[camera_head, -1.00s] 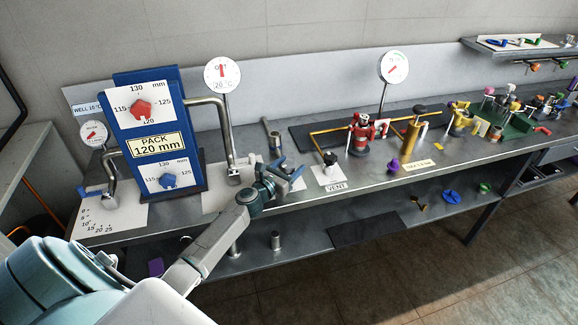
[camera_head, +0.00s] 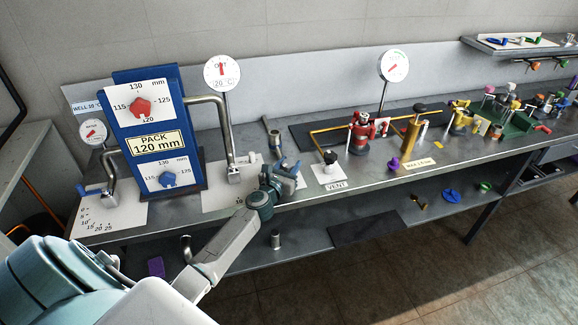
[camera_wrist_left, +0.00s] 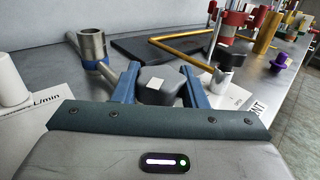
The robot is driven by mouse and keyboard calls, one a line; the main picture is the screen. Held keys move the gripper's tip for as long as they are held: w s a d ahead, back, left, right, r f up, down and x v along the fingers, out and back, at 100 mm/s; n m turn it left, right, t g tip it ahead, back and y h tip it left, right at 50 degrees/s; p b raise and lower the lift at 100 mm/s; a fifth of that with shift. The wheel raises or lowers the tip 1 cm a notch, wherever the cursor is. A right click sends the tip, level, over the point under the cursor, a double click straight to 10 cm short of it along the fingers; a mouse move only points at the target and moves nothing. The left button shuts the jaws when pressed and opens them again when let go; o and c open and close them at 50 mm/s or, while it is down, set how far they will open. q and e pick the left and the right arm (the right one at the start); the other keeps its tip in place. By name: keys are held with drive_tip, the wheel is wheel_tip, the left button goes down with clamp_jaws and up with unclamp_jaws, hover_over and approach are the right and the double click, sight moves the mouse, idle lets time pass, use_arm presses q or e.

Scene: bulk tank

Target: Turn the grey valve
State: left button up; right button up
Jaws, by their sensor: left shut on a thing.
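The grey valve is a dark grey, rounded block knob (camera_wrist_left: 160,86) with a small white square on top. It stands between the two blue fingers of my left gripper (camera_wrist_left: 162,70) in the left wrist view. The fingers are shut on its sides. In the head view my left gripper (camera_head: 288,166) is at the bench's front part, just left of the VENT plate, and largely hides the knob. My right gripper is not in view.
A black vent knob (camera_head: 330,158) stands close right of my gripper. A metal tube fitting (camera_wrist_left: 91,46) stands close behind. A bent pipe (camera_head: 228,130) and the blue PACK panel (camera_head: 156,170) are to the left. A dial gauge (camera_head: 222,72) rises behind.

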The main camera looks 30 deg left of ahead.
use_arm(q)
drive_tip(key=n+g+y+b, duration=0.1)
drive_tip(key=n+y, duration=0.2)
drive_tip(key=y, duration=0.1)
drive_tip(key=shift+f, duration=0.1)
drive_tip(key=n+g+y+b, duration=0.1)
drive_tip(key=y, duration=0.1)
drive_tip(key=shift+n+y, duration=0.3)
drive_tip(key=n+g+y+b, duration=0.4)
drive_tip(key=shift+f+y, duration=0.15)
drive_tip(key=shift+y, duration=0.15)
drive_tip(key=shift+a+n+g+y+b, duration=0.1)
drive_tip(key=shift+n+g+y+b, duration=0.35)
drive_tip(key=shift+g+b, duration=0.3)
drive_tip(key=shift+r+n+g+y+b, duration=0.2)
drive_tip(key=shift+n+g+y+b, duration=0.15)
drive_tip(key=shift+g+b, duration=0.2)
drive_tip(key=o, duration=1)
